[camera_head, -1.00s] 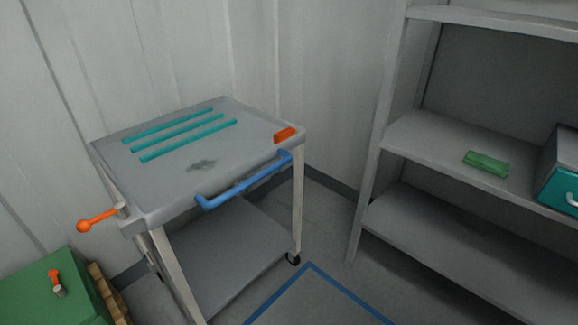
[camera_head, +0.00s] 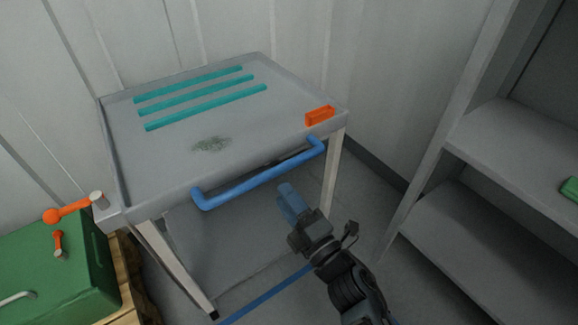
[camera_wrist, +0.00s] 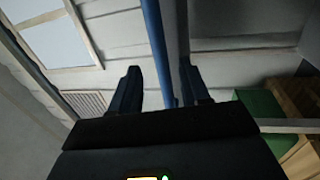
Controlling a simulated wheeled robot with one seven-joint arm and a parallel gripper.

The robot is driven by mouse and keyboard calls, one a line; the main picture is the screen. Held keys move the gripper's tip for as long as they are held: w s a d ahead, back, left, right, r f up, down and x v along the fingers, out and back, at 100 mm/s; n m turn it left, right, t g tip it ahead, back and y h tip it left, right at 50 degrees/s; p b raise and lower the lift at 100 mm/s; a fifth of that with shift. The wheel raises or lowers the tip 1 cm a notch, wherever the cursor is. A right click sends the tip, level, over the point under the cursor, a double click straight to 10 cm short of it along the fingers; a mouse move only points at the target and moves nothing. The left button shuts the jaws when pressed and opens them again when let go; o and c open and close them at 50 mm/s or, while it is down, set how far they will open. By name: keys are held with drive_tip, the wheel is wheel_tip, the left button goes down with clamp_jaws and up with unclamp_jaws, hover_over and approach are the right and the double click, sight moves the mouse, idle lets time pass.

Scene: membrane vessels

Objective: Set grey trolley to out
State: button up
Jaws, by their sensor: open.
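The grey trolley (camera_head: 165,170) stands against the wall in the head view, with a blue bar handle (camera_head: 262,179) along its front edge. An orange lever with a ball end (camera_head: 68,211) sticks out at its left front corner. My gripper (camera_head: 287,200) is just in front of and below the right half of the handle, apart from it in the head view. In the wrist view the open fingers (camera_wrist: 160,88) stand on both sides of the blue handle (camera_wrist: 156,45), which runs up the picture between them. Nothing is held.
A green box (camera_head: 50,275) with a small orange lever sits on a wooden pallet (camera_head: 127,290) at the left. Grey shelving (camera_head: 520,160) stands at the right. A blue floor line (camera_head: 262,297) runs in front of the trolley.

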sight(269, 176)
drive_tip(key=b+x, duration=0.1)
drive_tip(key=x, duration=0.6)
drive_tip(key=shift+w+a+r, duration=0.1)
drive_tip(key=shift+w+a, duration=0.05)
drive_tip(key=shift+w, duration=0.05)
clamp_jaws()
idle(0.4)
